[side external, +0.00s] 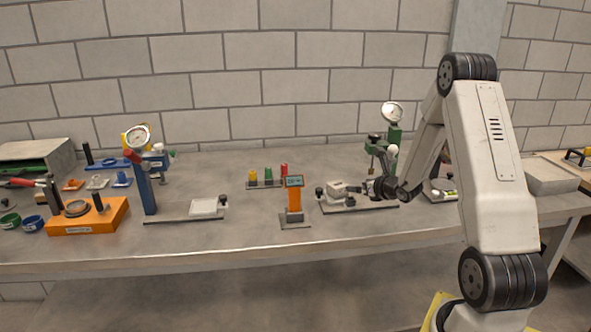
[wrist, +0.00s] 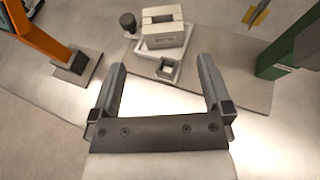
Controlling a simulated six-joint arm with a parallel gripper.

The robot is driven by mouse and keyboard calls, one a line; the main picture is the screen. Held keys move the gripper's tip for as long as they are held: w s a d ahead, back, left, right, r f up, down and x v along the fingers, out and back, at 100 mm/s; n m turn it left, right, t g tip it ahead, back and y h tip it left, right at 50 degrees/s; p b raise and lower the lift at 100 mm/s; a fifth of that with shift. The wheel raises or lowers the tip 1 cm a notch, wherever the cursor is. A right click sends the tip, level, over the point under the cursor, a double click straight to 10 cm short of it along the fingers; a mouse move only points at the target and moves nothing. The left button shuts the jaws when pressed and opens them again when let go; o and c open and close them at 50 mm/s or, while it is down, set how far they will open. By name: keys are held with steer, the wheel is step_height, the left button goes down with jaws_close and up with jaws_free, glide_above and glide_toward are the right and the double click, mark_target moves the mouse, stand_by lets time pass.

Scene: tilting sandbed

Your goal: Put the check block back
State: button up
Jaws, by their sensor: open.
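My gripper (side external: 376,189) is open, with nothing between its fingers; it also shows in the wrist view (wrist: 162,66). A pale block with a raised, handle-like top (wrist: 163,28) sits in a shallow pale tray (wrist: 146,48) beyond my fingertips. It also shows left of my gripper in the side view (side external: 338,189). A small square piece with a dark, recessed-looking top (wrist: 167,70) is at the tray's near edge, in line with the gap between my fingers. I cannot tell which of these is the check block. My gripper partly hides this area in the side view.
An orange post with a display (side external: 294,196) stands left of the tray, and a green gauge stand (side external: 393,140) stands behind my gripper. A black knob (wrist: 128,22) is beside the block. Several coloured pegs (side external: 268,176) stand behind. Bare bench lies in front.

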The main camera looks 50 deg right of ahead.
steer(key=w+a+n+g+y, duration=0.25)
steer(key=a+n+y, duration=0.65)
steer(key=a+n, duration=0.85)
steer(key=s+a+r+n+g+h, duration=0.1)
steer(key=s+a+n+g+h, duration=0.1)
steer(key=s+a+n, duration=0.4)
steer(key=s+a+n+g+h, duration=0.2)
steer(key=s+a+n+g, duration=0.3)
steer(key=a+n, duration=0.7)
steer(key=n, duration=0.5)
steer(key=shift+s+a+r, duration=0.2)
steer(key=shift+s+r, duration=0.15)
steer(key=shift+s, duration=0.05)
